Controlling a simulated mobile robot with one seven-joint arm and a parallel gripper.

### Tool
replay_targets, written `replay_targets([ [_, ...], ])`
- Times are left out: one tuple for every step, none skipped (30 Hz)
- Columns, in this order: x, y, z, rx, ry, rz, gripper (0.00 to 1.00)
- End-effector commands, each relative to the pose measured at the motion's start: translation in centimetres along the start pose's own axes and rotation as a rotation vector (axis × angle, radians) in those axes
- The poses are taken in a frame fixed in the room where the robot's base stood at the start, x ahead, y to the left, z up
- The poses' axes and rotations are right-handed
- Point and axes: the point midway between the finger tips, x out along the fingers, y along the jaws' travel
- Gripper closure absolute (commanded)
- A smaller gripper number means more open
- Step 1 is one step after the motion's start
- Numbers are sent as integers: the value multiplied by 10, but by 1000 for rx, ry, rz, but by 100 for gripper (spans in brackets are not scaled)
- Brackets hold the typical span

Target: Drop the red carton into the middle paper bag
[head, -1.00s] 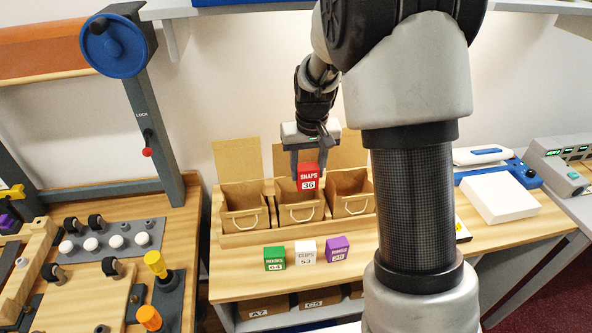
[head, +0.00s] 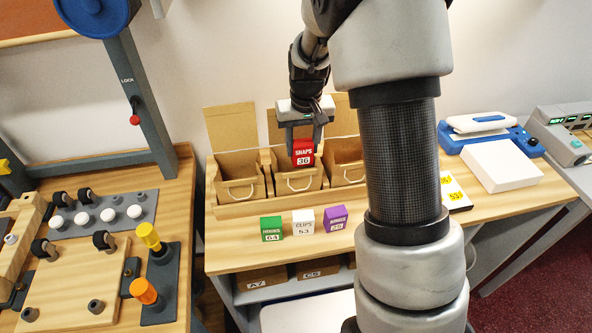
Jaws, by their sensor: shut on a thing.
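The red carton (head: 303,153), marked SNAPS 36, is held upright in my gripper (head: 303,143). My gripper is shut on it, with a finger at each side. In the picture the carton is over the opening of the middle paper bag (head: 298,183), one of three brown bags with pale handles standing in a row. The left bag (head: 240,188) and the right bag (head: 347,173) stand at its sides. The carton hides part of the middle bag's mouth, and I cannot tell exactly how high above the rim its bottom is.
Green (head: 271,229), white (head: 304,222) and purple (head: 334,218) cartons stand on the counter in front of the bags. A wooden tray (head: 225,212) holds the bags. A white box (head: 503,166) and a blue device (head: 490,134) are at the right.

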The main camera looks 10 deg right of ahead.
Motion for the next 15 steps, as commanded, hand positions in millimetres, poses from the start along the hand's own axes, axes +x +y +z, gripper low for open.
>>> replay_targets([
  [-1,0,0,0,1,0,81],
  [-1,0,0,0,1,0,81],
  [-1,0,0,0,1,0,81],
  [-1,0,0,0,1,0,81],
  [-1,0,0,0,1,0,56],
  [-1,0,0,0,1,0,49],
  [-1,0,0,0,1,0,44],
  [-1,0,0,0,1,0,39],
  [-1,0,0,0,1,0,36],
  [-1,0,0,0,1,0,36],
  [-1,0,0,0,1,0,36],
  [-1,0,0,0,1,0,36],
  [-1,0,0,0,1,0,36],
  [-1,0,0,0,1,0,36],
  [-1,0,0,0,0,0,36],
])
